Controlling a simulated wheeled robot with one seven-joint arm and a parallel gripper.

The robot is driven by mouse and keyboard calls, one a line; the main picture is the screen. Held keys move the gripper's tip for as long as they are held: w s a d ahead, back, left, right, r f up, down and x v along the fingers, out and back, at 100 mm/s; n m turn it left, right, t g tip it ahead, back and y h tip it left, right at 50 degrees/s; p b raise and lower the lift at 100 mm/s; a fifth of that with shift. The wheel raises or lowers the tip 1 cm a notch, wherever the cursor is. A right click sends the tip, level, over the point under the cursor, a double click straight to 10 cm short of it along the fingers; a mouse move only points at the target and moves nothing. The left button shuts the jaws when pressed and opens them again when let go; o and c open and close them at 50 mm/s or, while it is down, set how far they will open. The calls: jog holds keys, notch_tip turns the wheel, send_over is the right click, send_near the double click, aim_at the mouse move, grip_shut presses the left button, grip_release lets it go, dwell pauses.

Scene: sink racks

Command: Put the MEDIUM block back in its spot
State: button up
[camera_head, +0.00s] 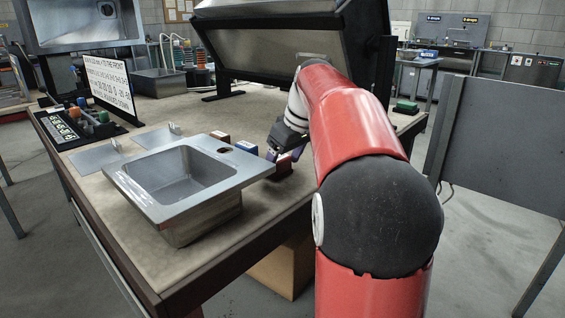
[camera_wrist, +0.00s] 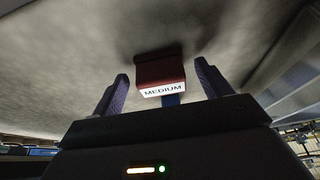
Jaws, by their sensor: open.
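The MEDIUM block is dark red with a white label reading "MEDIUM" (camera_wrist: 160,76). In the wrist view it sits between the two purple fingers of my gripper (camera_wrist: 162,70), with a gap on each side. My gripper is open and not touching it there. In the head view my gripper (camera_head: 276,152) is low over the table beside the sink, and the red block (camera_head: 284,166) shows partly under it. A bit of blue shows just below the block in the wrist view; I cannot tell what it is.
A grey metal sink (camera_head: 150,190) stands on the table, left of my gripper. A blue block (camera_head: 246,148) and an orange-brown block (camera_head: 221,136) are in a row behind the sink's corner. A sign board (camera_head: 108,85) stands at the left. A large dark-framed panel (camera_head: 270,50) stands behind.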

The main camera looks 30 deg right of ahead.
jog(key=p+v, duration=0.2)
jog(key=v, duration=0.9)
